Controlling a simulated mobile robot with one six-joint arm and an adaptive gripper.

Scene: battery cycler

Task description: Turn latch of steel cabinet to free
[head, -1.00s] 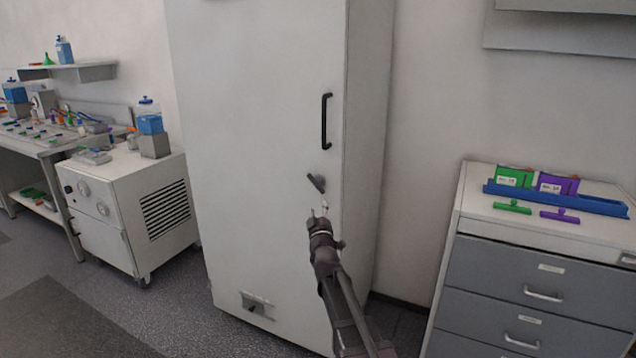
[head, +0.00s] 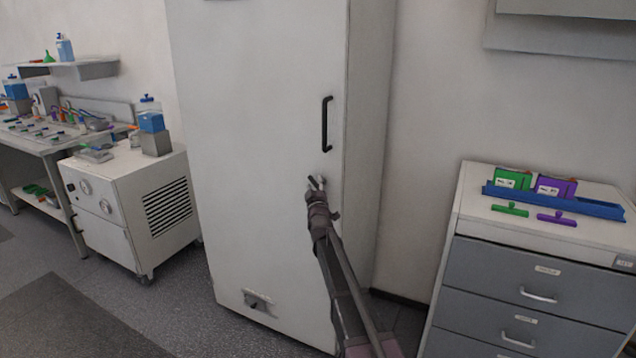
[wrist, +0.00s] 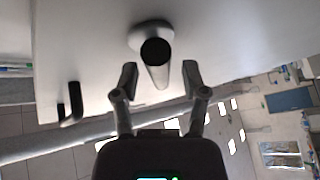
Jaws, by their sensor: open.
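The steel cabinet (head: 260,120) is a tall white cabinet with its door closed. A black bar handle (head: 326,124) is on its right side. The latch, a grey lever on a round base, sits below the handle. In the head view the latch (head: 312,181) is mostly hidden by my gripper (head: 317,184). In the wrist view the latch (wrist: 155,55) points out between the two fingers of my gripper (wrist: 160,80). The fingers are open, one on each side of it, with gaps showing on both sides.
A grey-drawer unit (head: 530,290) with a blue rack (head: 560,199) stands to the right. A white machine (head: 130,200) on castors and a workbench (head: 45,145) stand to the left. Open floor lies at front left.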

